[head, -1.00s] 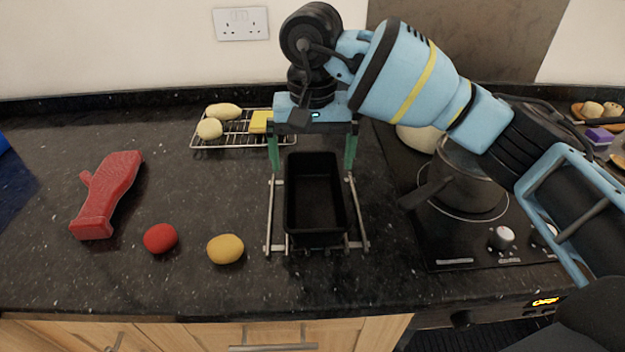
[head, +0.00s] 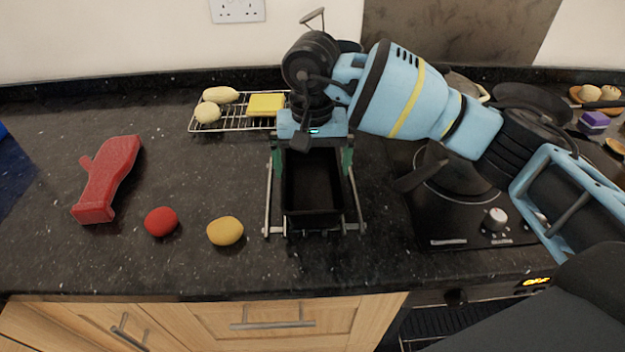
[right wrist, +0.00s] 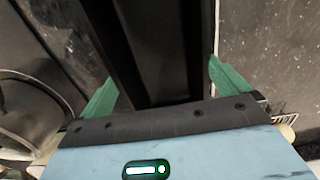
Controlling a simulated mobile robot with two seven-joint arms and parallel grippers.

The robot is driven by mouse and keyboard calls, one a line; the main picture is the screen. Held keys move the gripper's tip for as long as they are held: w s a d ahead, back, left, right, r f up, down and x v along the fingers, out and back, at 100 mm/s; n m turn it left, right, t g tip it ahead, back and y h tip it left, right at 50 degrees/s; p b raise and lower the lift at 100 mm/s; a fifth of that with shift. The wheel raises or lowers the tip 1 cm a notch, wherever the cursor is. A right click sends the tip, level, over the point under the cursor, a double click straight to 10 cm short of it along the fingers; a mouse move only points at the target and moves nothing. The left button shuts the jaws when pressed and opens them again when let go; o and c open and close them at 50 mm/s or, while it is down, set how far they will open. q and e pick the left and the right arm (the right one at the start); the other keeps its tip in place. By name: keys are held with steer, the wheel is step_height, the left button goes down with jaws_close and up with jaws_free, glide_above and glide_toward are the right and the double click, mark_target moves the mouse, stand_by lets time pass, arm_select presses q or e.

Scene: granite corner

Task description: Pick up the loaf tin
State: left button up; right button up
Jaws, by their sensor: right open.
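The black loaf tin (head: 313,215) sits between two metal rails of a rack on the dark granite counter, and its open top faces up. My right gripper (head: 311,165) is above the tin's far end, with its green fingers apart, one on each side of the tin. In the right wrist view, the tin (right wrist: 160,50) runs between the two green fingertips (right wrist: 160,85); I cannot tell whether they touch its walls. The gripper's body hides the tin's far rim in the head view. My left gripper is not in view.
A wire rack (head: 230,123) with pale rolls and a yellow block (head: 266,104) stands behind left. A red mitt-like object (head: 108,178), a red ball (head: 160,222) and a yellow one (head: 225,231) lie left. A pot (head: 455,170) stands on the hob at right.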

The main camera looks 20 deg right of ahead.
steer(key=shift+f, duration=0.8)
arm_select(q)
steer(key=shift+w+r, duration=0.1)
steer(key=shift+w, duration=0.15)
arm_select(e)
steer(key=c, duration=0.7)
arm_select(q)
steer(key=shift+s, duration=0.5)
arm_select(e)
steer(key=shift+c, duration=0.9)
steer(key=shift+r, duration=0.1)
steer(key=shift+r, duration=0.45)
step_height(320, 180, up, 2)
steer(key=shift+w+r+b, duration=0.1)
steer(key=shift+r+b, duration=0.1)
steer(key=shift+b, duration=0.1)
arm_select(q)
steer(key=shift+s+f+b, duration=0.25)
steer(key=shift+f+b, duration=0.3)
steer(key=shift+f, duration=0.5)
arm_select(e)
steer(key=s+a+r, duration=0.1)
steer(key=s, duration=1.5)
steer(key=shift+a+r, duration=0.25)
